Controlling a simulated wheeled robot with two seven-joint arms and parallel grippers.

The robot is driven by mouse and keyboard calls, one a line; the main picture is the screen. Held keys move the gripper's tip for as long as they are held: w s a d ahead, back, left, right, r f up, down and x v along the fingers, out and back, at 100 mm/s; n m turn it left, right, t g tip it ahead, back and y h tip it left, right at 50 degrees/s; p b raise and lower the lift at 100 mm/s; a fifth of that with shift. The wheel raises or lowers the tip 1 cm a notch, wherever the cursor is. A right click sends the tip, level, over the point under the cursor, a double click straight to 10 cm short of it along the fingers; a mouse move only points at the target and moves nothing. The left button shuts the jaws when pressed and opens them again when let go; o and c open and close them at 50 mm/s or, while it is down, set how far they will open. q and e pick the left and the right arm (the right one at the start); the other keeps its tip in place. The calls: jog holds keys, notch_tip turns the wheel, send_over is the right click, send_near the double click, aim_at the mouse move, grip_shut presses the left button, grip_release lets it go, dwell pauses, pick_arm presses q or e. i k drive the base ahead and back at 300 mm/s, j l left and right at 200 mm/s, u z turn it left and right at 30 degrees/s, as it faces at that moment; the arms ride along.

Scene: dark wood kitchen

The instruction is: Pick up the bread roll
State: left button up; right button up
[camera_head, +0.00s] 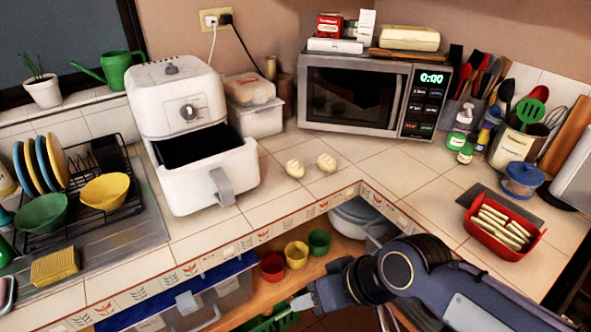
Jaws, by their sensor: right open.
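Two small pale bread rolls lie on the tiled counter between the white air fryer and the microwave, the left roll (294,169) and the right roll (327,162), a little apart. My right gripper (301,304) is low at the bottom middle, in front of the counter edge and well below the rolls. It is open, and nothing shows between its fingers. My left gripper is not in view.
The air fryer (178,102) has its drawer pulled out, left of the rolls. The microwave (352,92) stands behind them. A red tray (497,249) of pale sticks is at right. Small coloured cups (296,255) stand on the shelf below the counter. The tiles around the rolls are clear.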

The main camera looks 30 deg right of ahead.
aim_at(296, 169)
jog(key=i+l+u, duration=0.15)
jog(key=l, duration=0.2)
jog(key=i+l+u, duration=0.1)
jog(key=l, duration=0.3)
jog(key=i+l+u, duration=0.15)
jog(key=l, duration=0.2)
jog(key=i+l+u, duration=0.1)
jog(key=l, duration=0.3)
